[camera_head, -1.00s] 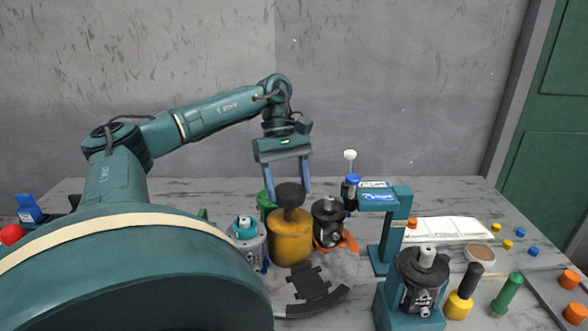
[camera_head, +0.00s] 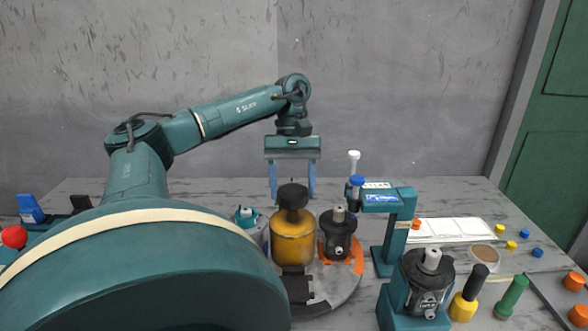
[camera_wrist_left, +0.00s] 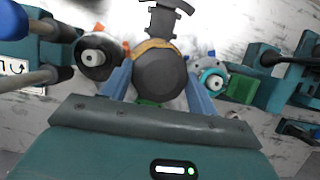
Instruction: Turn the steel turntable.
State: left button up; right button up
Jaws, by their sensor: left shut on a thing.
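The steel turntable (camera_head: 345,285) is a grey disc on the table, partly hidden by my left arm. At its middle stands a yellow drum (camera_head: 292,245) with a black knob (camera_head: 292,195) on top. My left gripper (camera_head: 292,190) reaches down from above and is shut on the knob, one blue finger on each side. In the left wrist view the knob (camera_wrist_left: 161,75) lies between the fingers. A dark motor (camera_head: 338,235) sits on an orange piece at the disc's right. A light grey unit (camera_head: 246,216) at the left is mostly hidden. My right gripper is not in view.
A teal stand (camera_head: 398,225) stands close to the turntable's right. A dark motor in a teal holder (camera_head: 425,285), a yellow-black tool (camera_head: 467,295) and a green one (camera_head: 510,296) are at front right. White sheets (camera_head: 447,229) lie behind them.

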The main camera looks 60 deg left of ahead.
pick_arm(q)
jog(key=shift+r, duration=0.1)
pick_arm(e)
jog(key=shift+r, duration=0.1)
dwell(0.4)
pick_arm(q)
jog(key=o, duration=1.4)
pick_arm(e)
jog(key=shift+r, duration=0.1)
pick_arm(q)
jog(key=p+v, duration=0.5)
jog(key=shift+w+r, duration=0.1)
jog(key=shift+r, duration=0.3)
jog(key=shift+p+v, duration=3.3)
jog(key=shift+v, duration=0.35)
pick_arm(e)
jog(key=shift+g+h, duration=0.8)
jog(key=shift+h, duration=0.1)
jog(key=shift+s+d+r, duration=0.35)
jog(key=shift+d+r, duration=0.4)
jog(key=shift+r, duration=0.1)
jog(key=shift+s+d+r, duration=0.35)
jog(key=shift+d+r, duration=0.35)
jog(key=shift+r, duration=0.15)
pick_arm(q)
jog(key=shift+f, duration=0.1)
